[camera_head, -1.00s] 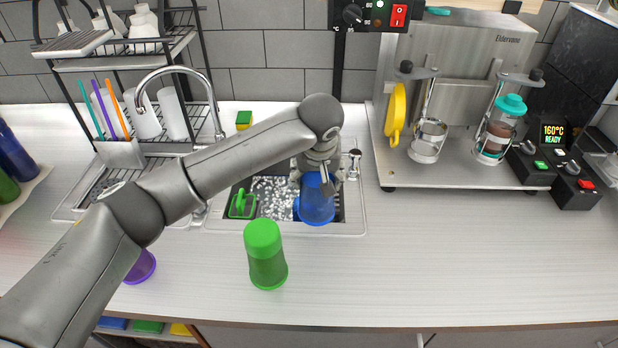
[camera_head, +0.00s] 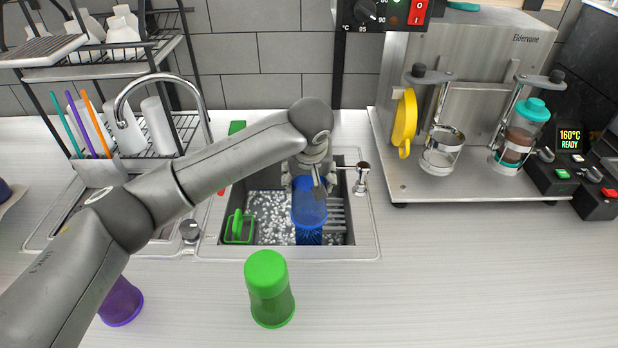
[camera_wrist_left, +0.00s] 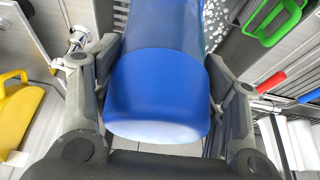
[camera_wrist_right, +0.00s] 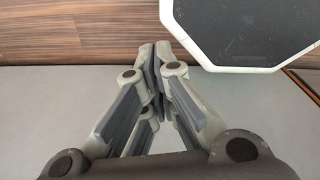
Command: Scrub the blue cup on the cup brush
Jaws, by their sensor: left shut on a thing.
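The blue cup (camera_head: 309,207) is over the sink basin, held by my left gripper (camera_head: 310,182). In the left wrist view the two fingers of my left gripper (camera_wrist_left: 160,85) are shut on the sides of the blue cup (camera_wrist_left: 160,95), its rounded closed end toward the camera. Dark blue bristles of what looks like the cup brush (camera_head: 308,237) show directly below the cup in the sink. How far the brush reaches into the cup is hidden. My right gripper (camera_wrist_right: 156,65) shows only in its own wrist view, fingertips together and empty.
The sink (camera_head: 364,240) has a green-handled scrubber (camera_head: 238,228) at the basin's left. A green cup (camera_head: 269,290) and a purple cup (camera_head: 121,303) stand on the front counter. The faucet (camera_head: 150,85) and drying rack are left; the coffee machine (camera_head: 470,110) is right. The front-right counter is clear.

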